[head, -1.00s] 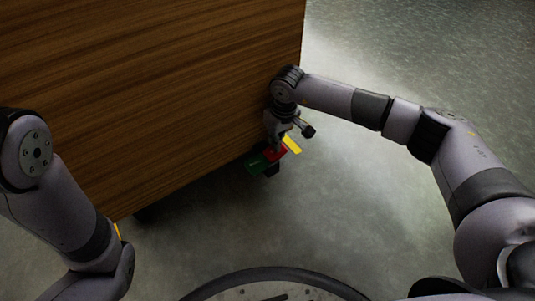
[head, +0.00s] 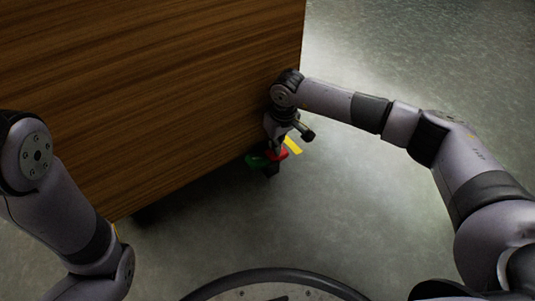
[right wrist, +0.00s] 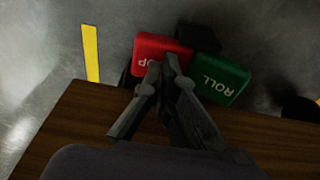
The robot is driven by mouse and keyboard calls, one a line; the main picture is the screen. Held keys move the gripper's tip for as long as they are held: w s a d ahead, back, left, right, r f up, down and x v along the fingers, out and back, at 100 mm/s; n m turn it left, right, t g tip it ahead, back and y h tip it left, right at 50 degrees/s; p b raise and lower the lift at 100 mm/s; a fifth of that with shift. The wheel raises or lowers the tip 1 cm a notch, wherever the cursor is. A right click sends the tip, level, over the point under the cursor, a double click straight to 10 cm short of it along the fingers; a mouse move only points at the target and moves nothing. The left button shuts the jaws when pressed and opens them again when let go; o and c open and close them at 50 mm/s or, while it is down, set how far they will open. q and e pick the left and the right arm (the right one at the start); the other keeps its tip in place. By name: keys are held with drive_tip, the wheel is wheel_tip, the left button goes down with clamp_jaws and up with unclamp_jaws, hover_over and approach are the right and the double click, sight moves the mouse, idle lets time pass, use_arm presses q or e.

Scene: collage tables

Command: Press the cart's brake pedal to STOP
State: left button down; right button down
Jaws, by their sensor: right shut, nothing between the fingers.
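The brake pedal under the cart (head: 150,90) has a red half (right wrist: 155,44) with white letters ending in "OP" and a green half (right wrist: 222,78) marked ROLL. In the head view the red half (head: 283,153) and the green half (head: 254,161) show small below the cart's lower right corner. My right gripper (right wrist: 168,62) is shut and empty. Its fingertips are at the red half, seemingly touching it, and cover part of the lettering. In the head view the right gripper (head: 276,149) points down at the pedal. My left gripper is out of view.
A dark caster part (head: 271,171) is below the pedal. A yellow strip (head: 293,145) lies on the floor to the right of the pedal, also seen in the right wrist view (right wrist: 91,52). The grey floor (head: 400,210) is clear to the right.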

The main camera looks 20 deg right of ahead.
wheel_tip(320, 180, up, 7)
drive_tip(key=p, duration=0.5)
idle(0.3)
idle(0.4)
